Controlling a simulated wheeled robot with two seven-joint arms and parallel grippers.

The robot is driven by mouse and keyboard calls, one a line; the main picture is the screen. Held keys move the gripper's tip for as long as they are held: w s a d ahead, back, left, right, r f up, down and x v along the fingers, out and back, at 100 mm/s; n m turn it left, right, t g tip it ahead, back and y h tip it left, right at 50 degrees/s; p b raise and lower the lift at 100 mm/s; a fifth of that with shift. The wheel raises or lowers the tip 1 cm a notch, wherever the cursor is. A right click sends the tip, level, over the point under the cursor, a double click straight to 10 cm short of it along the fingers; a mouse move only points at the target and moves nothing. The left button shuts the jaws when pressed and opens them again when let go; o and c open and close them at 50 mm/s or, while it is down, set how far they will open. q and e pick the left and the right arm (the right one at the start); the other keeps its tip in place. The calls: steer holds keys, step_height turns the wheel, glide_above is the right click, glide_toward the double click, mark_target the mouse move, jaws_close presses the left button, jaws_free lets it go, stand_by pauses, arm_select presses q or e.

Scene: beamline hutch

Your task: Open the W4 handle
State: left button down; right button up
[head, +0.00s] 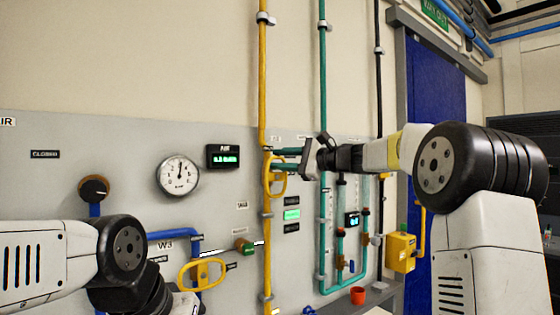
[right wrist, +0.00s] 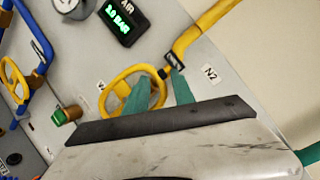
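The W4 handle is a yellow loop (head: 276,186) on the yellow vertical pipe in the head view. It also shows in the right wrist view as a yellow oval (right wrist: 107,91), with a small, partly legible label beside it. My right gripper (head: 284,159) is at the upper part of this loop. In the right wrist view its two teal fingers (right wrist: 158,92) stand apart, one over the loop and one just past its right end. Contact with the handle cannot be made out. My left arm shows at lower left in the head view, but its fingers do not.
A second yellow handle (head: 201,273) sits on the blue pipe near the W3 label (head: 165,246). A round gauge (head: 178,176) and a green-lit AIR display (head: 223,156) are on the grey panel. Teal pipes (head: 323,230) and a yellow box (head: 400,252) stand at right.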

jaws_close()
steer(key=shift+s+a+r+n, duration=0.1)
steer(key=shift+a+n, duration=0.05)
steer(key=shift+n, duration=0.25)
steer(key=shift+o, duration=0.6)
jaws_free()
steer(key=shift+s, duration=0.1)
steer(key=shift+s+d, duration=0.1)
steer(key=shift+d, duration=0.3)
steer(key=v, duration=0.7)
